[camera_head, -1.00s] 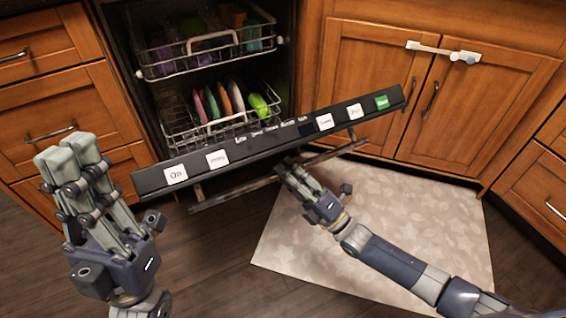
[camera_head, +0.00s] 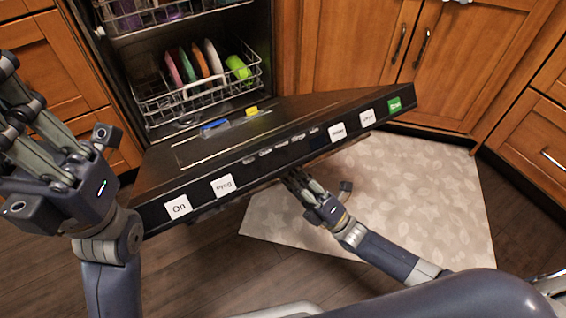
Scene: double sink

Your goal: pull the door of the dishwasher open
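The dishwasher door (camera_head: 215,147) is tilted well down from the dishwasher body. Its inner face and its front edge with the white and green buttons show. My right gripper (camera_head: 298,182) is at the underside of the door's front edge, near the middle. Its fingertips are hidden under the door, so its grip cannot be told. My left gripper (camera_head: 22,115) is at the left edge of the view, beside the door's left end. Its fingers point up and it holds nothing that I can see; some fingertips are cut off by the frame.
The lower dish rack (camera_head: 190,103) with several coloured plates and a green cup (camera_head: 238,67) sits inside the dishwasher. A beige mat (camera_head: 430,190) lies on the dark wood floor. Wooden cabinets stand on both sides.

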